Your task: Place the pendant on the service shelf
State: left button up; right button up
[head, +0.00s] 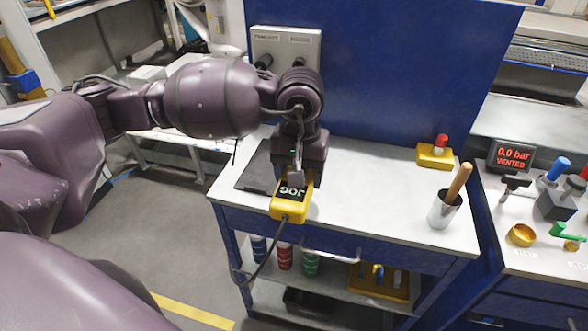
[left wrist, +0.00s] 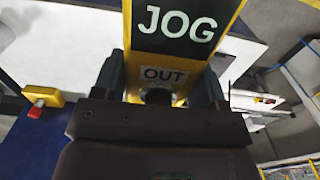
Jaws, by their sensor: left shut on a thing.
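The pendant (head: 291,203) is a yellow box with a dark face marked JOG, and a black cable hangs from its near end. My left gripper (head: 297,178) is shut on it, pointing down over the left part of the white bench top. In the left wrist view the pendant (left wrist: 182,28) sits between the two fingers of my left gripper (left wrist: 168,88), with an OUT label near them. I cannot tell whether the pendant touches the bench top. The service shelf is not clearly identifiable; a lower shelf (head: 262,290) shows under the bench top. My right gripper is not in view.
A dark flat mat (head: 257,168) lies beside the pendant. A yellow block with a red button (head: 436,154) and a metal cup with a wooden-handled tool (head: 444,209) stand to the right. Colored cups (head: 285,257) and a yellow tray (head: 378,287) occupy the lower shelf. A blue panel (head: 415,70) rises behind.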

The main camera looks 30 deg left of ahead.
aim_at(328, 192)
jog(key=z, duration=0.55)
jog(key=j+z, duration=0.15)
jog(key=z, duration=0.2)
jog(key=k+j+z, duration=0.1)
jog(key=z, duration=0.2)
jog(key=k+j, duration=0.15)
jog(key=j, duration=0.25)
jog(key=k+j, duration=0.15)
jog(key=j, duration=0.25)
